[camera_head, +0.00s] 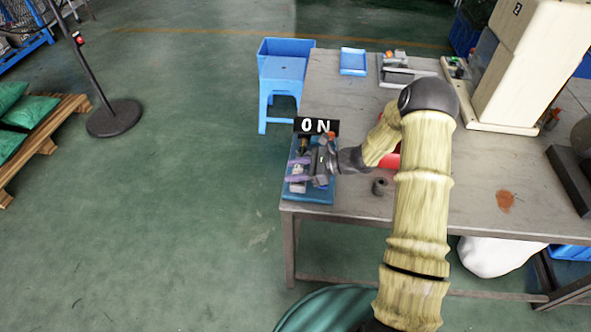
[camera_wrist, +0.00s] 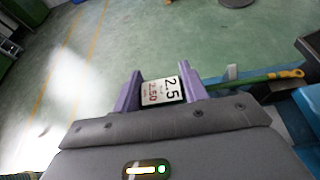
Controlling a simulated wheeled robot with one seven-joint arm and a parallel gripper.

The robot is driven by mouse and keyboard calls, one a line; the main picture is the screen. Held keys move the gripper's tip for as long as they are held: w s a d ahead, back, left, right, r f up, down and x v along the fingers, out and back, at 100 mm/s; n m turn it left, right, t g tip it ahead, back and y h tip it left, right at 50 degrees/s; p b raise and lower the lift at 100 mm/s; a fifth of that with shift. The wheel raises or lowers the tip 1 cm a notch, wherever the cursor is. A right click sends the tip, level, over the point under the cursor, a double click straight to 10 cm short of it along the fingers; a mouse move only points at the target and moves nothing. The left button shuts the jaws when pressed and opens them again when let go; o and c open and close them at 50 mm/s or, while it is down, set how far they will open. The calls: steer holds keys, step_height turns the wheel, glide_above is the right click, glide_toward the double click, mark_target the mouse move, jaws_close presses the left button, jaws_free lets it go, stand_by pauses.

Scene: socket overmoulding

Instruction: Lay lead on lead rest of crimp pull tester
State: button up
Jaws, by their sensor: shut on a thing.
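My gripper (camera_wrist: 161,90) has purple fingers on either side of a white and black tag marked 2.5 (camera_wrist: 163,92), which appears to belong to the lead. A green lead (camera_wrist: 245,80) with a yellow end (camera_wrist: 290,73) runs right from the fingers in the wrist view.
The tester stands at the left front corner of a grey table (camera_head: 345,110). A dark cylinder (camera_head: 379,187) and a red item (camera_head: 390,160) are to its right. A blue tray (camera_head: 353,61) lies at the back.

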steer(key=shift+f, duration=0.2)
steer(key=o, duration=1.1)
steer(key=shift+c, duration=0.2)
steer(key=shift+r, duration=0.15)
steer(key=b+v, duration=0.1)
steer(key=v, duration=1.1)
steer(key=shift+r, duration=0.1)
